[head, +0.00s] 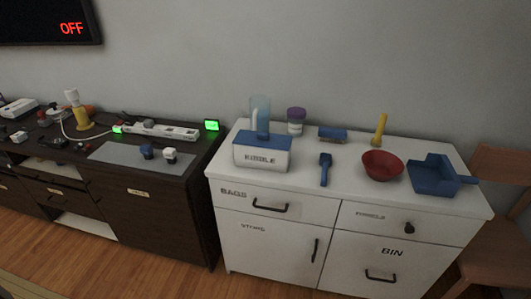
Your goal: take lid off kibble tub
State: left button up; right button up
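The kibble tub (261,160) is a white box labelled KIBBLE, near the left end of the white cabinet's top. A blue lid (278,141) covers its top. A pale blue see-through container (262,103) and a thin whitish upright piece (254,119) show just behind or above the lid; I cannot tell whether they touch it. Neither of my grippers is in view.
On the white cabinet (225,168) are a purple-lidded jar (295,121), a blue brush (332,134), a blue scoop (325,168), a red bowl (382,165), a yellow upright item (380,128) and a blue dustpan (433,175). A dark cluttered desk (150,220) stands left, a wooden chair (495,235) right.

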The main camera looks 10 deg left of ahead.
aim_at(244, 137)
jog(key=j+z, duration=0.15)
jog(key=z, duration=0.2)
jog(key=i+j+z, duration=0.1)
jog(key=z, duration=0.3)
jog(key=j+z, duration=0.6)
jog(key=j, duration=0.15)
jog(key=k+j+z, duration=0.2)
jog(key=j, duration=0.2)
jog(key=i, duration=0.05)
